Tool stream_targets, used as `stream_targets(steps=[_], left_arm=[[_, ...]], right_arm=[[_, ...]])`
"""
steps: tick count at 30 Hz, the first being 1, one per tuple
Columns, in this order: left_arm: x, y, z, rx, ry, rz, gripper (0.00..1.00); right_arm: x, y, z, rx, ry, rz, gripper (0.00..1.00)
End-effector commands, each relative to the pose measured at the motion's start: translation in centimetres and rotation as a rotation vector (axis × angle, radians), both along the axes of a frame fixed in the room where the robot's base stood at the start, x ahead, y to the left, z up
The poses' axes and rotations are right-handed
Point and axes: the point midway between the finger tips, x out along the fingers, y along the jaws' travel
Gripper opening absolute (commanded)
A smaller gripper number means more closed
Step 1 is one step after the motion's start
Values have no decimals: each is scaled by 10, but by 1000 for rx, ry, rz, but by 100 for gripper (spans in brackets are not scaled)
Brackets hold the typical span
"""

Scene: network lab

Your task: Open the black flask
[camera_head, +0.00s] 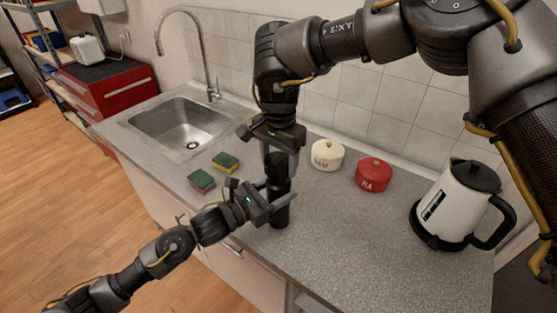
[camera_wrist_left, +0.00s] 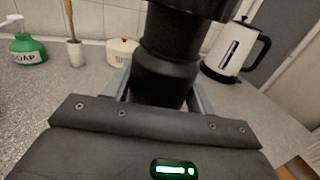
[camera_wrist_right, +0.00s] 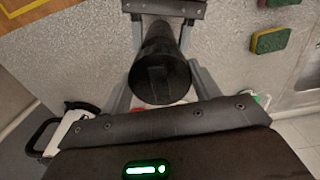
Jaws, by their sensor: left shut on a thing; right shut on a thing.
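The black flask (camera_head: 280,213) stands upright on the grey counter near its front edge. My left gripper (camera_head: 274,195) reaches in from the left and is shut on the flask's body. In the left wrist view its fingers are on both sides of the black flask (camera_wrist_left: 162,82). My right gripper (camera_head: 277,158) comes down from above and is shut on the flask's top part, the lid. In the right wrist view the round black lid (camera_wrist_right: 160,78) is between the fingers. Whether the lid is loose from the body cannot be told.
A white jar (camera_head: 327,155), a red jar (camera_head: 373,175) and a white kettle (camera_head: 455,205) stand to the right of the flask. Two sponges (camera_head: 226,162) lie to the left, before the sink (camera_head: 182,125). The counter in front of the jars is clear.

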Motion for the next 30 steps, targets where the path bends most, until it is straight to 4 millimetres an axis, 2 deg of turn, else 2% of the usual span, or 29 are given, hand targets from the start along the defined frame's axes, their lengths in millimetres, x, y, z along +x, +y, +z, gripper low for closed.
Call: stream_targets(steps=[5, 12, 19, 20, 25, 30], left_arm=[[0, 0, -1, 1, 2, 0, 0], [0, 0, -1, 1, 2, 0, 0], [0, 0, -1, 0, 1, 0, 0], [0, 0, -1, 0, 1, 0, 57], [0, 0, 0, 1, 1, 0, 79], [0, 0, 0, 1, 1, 0, 81]], right_arm=[[1, 0, 8, 0, -3, 0, 34], [1, 0, 37, -1, -3, -2, 34], [0, 0, 40, -1, 1, -1, 34], [0, 0, 40, -1, 1, -1, 34], [0, 0, 40, 0, 0, 0, 34], [0, 0, 40, 0, 0, 0, 34]])
